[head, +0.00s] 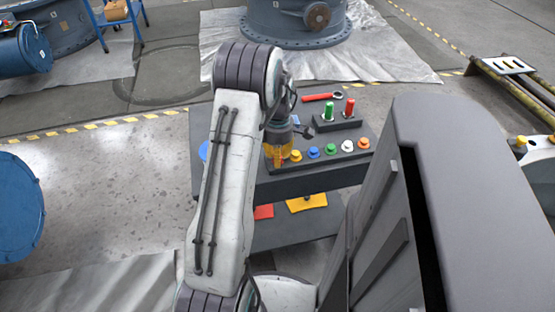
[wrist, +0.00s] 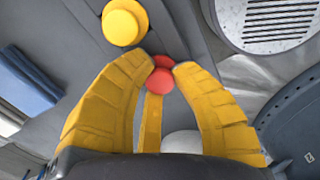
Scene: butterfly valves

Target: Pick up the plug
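A red plug (wrist: 160,79) with a round head is between the yellow fingertips of my gripper (wrist: 163,66) in the wrist view. The fingertips close in on both sides of it and appear to touch it. I cannot tell whether it is clear of the surface. A yellow plug (wrist: 123,24) stands just beyond in that view. In the head view my gripper (head: 279,158) points down at the left end of a row of plugs, where it hides the red plug. The yellow plug (head: 296,155) is right beside it.
The dark cart (head: 335,180) also bears a blue plug (head: 314,152), a green plug (head: 330,149), a white plug (head: 347,146) and an orange plug (head: 363,143). Behind stand a green peg (head: 329,111), a red peg (head: 349,107) and a red-handled tool (head: 318,97).

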